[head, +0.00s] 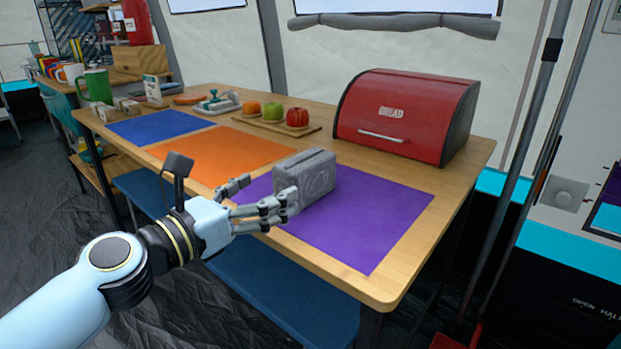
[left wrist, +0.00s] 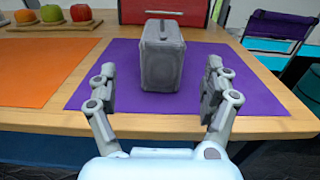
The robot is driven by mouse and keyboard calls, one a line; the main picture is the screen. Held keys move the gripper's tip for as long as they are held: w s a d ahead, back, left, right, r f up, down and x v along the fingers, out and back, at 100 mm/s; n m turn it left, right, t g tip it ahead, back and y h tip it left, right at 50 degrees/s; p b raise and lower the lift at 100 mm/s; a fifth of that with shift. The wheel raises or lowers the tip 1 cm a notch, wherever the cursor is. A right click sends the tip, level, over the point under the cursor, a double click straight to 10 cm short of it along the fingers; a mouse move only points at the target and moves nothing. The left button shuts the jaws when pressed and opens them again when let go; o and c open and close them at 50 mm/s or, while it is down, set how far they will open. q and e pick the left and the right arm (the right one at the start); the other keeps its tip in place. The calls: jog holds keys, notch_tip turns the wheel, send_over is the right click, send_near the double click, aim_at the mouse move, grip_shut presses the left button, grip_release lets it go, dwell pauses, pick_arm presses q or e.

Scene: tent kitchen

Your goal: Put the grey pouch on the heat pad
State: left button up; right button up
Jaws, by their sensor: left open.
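A grey, boxy pouch (head: 306,178) stands upright on the purple mat (head: 375,225), near its left side. It also shows in the left wrist view (left wrist: 161,60). My left gripper (head: 268,190) is open and empty over the table's front edge. In the left wrist view its fingers (left wrist: 160,82) are spread wide, with the pouch beyond them and centred in the gap. An orange mat (head: 220,155) and a blue mat (head: 160,127) lie further left. I cannot tell which mat, if any, is the heat pad. My right gripper is not in view.
A red bread box (head: 405,115) stands behind the purple mat. A wooden board (head: 275,125) with fruit sits behind the orange mat. A blue bench (head: 275,290) is below the table's front edge. The purple mat's right part is bare.

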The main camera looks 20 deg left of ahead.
aim_at(281, 183)
pick_arm(q)
jog(key=x, duration=0.3)
jog(key=shift+w+d, duration=0.1)
jog(key=x, duration=0.5)
jog(key=shift+r, duration=0.1)
jog(key=c, duration=1.4)
jog(key=shift+r, duration=0.1)
